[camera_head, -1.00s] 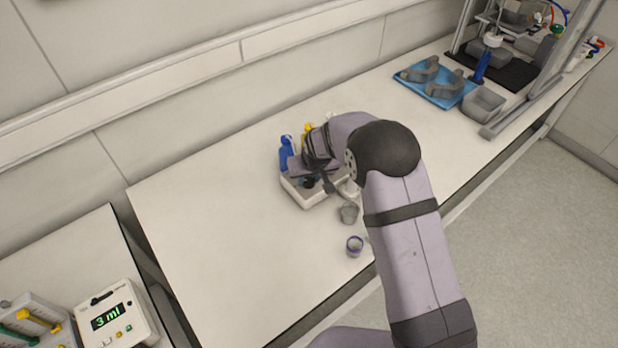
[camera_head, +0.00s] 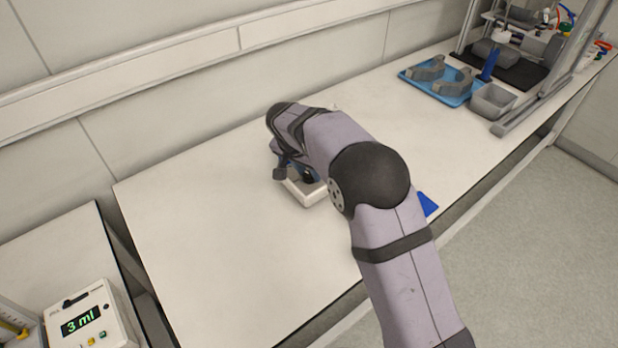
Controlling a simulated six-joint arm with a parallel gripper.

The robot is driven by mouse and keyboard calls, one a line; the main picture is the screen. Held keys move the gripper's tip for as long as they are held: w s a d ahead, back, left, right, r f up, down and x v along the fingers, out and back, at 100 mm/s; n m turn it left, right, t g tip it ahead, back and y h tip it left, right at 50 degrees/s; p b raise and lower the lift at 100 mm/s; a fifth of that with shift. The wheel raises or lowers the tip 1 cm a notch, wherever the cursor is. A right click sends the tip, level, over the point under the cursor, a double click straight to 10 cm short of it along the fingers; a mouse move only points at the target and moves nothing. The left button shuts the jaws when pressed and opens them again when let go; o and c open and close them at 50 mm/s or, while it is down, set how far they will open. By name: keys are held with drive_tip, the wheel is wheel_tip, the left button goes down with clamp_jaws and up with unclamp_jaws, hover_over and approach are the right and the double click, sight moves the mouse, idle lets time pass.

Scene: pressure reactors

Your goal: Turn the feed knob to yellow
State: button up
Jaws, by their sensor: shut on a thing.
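I cannot make out a feed knob or its yellow mark for certain. The reactor rig (camera_head: 505,48) stands at the far back right with small red, green and blue parts, too small to tell apart. My gripper (camera_head: 294,172) is at the left-middle of the bench, low over a white tray (camera_head: 312,193), far from the rig. My wrist hides most of the gripper and tray. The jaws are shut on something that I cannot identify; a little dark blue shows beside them.
A flat blue piece (camera_head: 428,204) shows beside my arm. A box reading "3 ml" (camera_head: 85,320) stands at lower left. The bench's left part is clear.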

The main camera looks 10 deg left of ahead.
drive_tip(key=shift+a+m+h, duration=0.1)
drive_tip(key=shift+m+h, duration=0.3)
drive_tip(key=shift+m, duration=0.8)
drive_tip(key=o, duration=1)
drive_tip(key=shift+o, duration=0.2)
drive_tip(key=shift+r, duration=0.1)
drive_tip(key=b+v, duration=0.1)
drive_tip(key=v, duration=0.6)
drive_tip(key=shift+b, duration=0.4)
drive_tip(key=shift+w+r+g, duration=0.1)
drive_tip(key=shift+w+g, duration=0.05)
drive_tip(key=shift+g, duration=0.15)
